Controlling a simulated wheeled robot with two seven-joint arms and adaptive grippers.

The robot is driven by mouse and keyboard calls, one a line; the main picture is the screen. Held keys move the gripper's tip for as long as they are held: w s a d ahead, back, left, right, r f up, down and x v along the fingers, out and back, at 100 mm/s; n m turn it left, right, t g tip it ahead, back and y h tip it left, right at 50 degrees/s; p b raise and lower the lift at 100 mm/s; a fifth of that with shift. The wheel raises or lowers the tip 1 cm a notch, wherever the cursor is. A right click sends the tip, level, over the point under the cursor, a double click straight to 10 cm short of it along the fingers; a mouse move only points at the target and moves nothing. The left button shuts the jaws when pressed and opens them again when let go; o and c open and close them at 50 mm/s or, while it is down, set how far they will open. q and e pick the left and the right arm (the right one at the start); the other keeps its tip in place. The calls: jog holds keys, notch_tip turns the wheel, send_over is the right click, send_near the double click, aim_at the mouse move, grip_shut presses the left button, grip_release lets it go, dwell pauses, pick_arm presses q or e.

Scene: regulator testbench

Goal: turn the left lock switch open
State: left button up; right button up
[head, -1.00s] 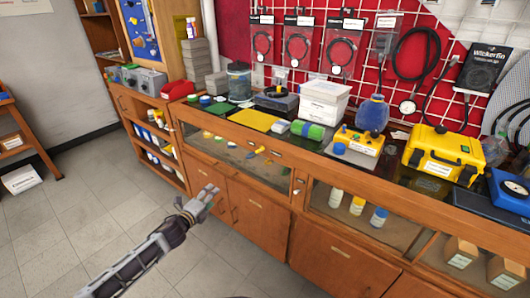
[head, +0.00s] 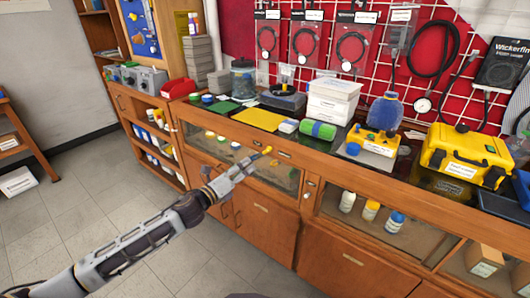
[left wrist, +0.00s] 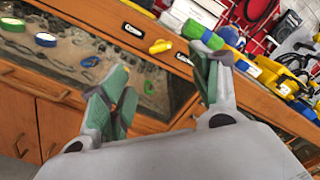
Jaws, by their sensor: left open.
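A small yellow switch (head: 267,149), which looks like the left lock switch, sits on the wooden front rail of the glass display counter. In the left wrist view the yellow switch (left wrist: 160,46) shows between two label plates, beyond the gap between my fingertips. My left gripper (head: 250,163) is open and empty, reaching up from the lower left with its tips close to the switch in the head view. In the left wrist view its green-padded fingers (left wrist: 166,68) stand wide apart, with the switch apart from both. My right gripper is in neither view.
The glass-fronted counter (head: 295,140) carries a green roll (head: 318,130), a white box (head: 333,101) and a yellow case (head: 468,155). Coloured-lid jars stand behind its glass. Wooden doors lie below.

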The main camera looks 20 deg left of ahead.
aim_at(265, 151)
pick_arm(q)
jog(key=shift+w, duration=0.15)
jog(key=shift+b+x, duration=0.4)
jog(key=shift+x, duration=6.3)
jog(key=shift+f, duration=0.1)
jog(key=c, duration=1)
